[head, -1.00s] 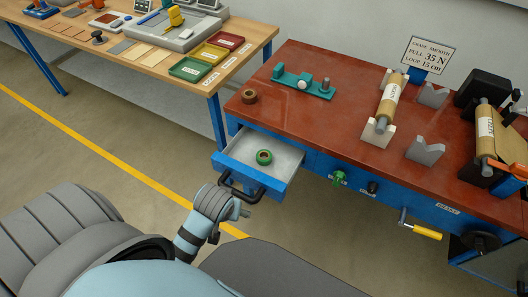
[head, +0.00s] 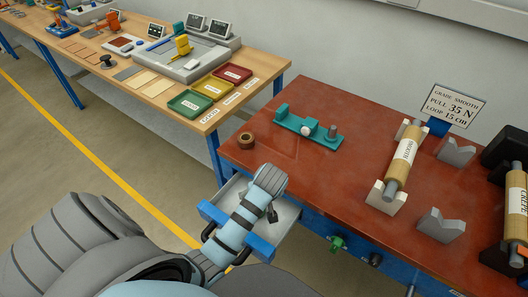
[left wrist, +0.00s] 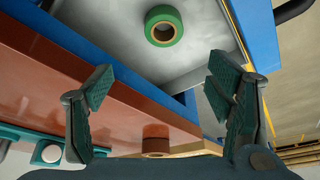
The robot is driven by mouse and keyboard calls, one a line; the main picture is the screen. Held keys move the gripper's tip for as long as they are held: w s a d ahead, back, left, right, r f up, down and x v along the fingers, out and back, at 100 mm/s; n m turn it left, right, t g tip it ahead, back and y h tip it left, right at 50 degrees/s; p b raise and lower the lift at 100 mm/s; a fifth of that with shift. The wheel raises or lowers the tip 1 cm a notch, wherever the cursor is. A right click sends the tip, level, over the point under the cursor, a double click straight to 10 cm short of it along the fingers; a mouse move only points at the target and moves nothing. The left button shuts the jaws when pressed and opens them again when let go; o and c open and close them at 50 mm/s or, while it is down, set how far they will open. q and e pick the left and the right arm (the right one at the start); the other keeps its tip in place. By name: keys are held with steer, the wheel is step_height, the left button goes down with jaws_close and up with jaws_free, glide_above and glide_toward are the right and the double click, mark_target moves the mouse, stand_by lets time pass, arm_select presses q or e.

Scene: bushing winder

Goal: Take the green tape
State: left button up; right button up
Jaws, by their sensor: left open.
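The green tape (left wrist: 153,17) is a ring lying flat in the open drawer (head: 287,212), at the top centre of the left wrist view. The drawer's pale floor (left wrist: 112,25) shows around it. My left gripper (left wrist: 158,88) is open and empty, its two fingers spread wide. The tape appears beyond the fingertips, roughly between their lines, and touches neither. In the head view the left gripper (head: 271,213) is over the drawer, and my arm hides the tape. My right gripper is not in view.
The drawer's blue front (head: 258,247) and side walls surround the tape.

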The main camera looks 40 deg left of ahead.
arm_select(q)
steer(key=x, duration=0.2)
steer(key=s+b+x, duration=0.1)
steer(key=x, duration=0.1)
steer(key=b+x, duration=0.1)
steer(key=x, duration=0.2)
steer(key=shift+s+a+f, duration=0.15)
steer(key=shift+s+f, duration=0.05)
steer(key=shift+s, duration=0.05)
steer(key=x, duration=0.2)
steer(key=b+x, duration=0.1)
steer(key=d+x, duration=0.1)
steer(key=x, duration=0.1)
steer(key=shift+w+f+b, duration=0.25)
steer(key=shift+f+b, duration=0.15)
steer(key=shift+s+a+r, duration=0.1)
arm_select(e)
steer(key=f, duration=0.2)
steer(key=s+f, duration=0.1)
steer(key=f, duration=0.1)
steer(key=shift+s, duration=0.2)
